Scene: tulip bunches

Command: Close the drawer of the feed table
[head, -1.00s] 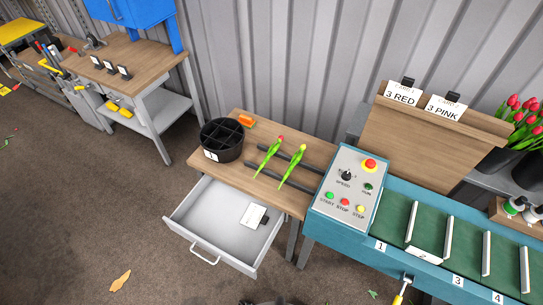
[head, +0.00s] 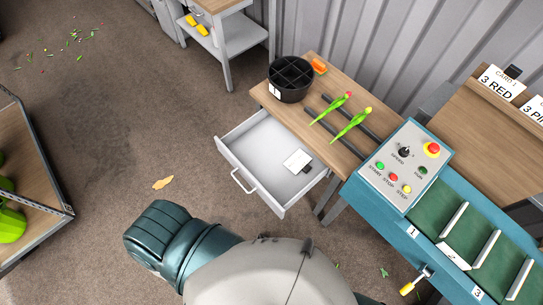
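The feed table (head: 322,75) is a small wooden-topped table in the middle of the head view. Its white drawer (head: 258,150) is pulled out toward the lower left, with a white card and a small dark item (head: 299,161) inside. The drawer front carries a light bar handle (head: 243,181). Part of my own arm, a grey and dark teal link, fills the bottom middle of the view, in front of the drawer and apart from it in the picture. Neither of my grippers can be seen.
A black divided bucket (head: 290,79), an orange item (head: 319,66) and two tulips (head: 352,125) are on the tabletop. The teal conveyor with its control panel (head: 405,165) stands close on the right. A wooden shelf (head: 28,185) is at far left. Floor left of the drawer is mostly clear.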

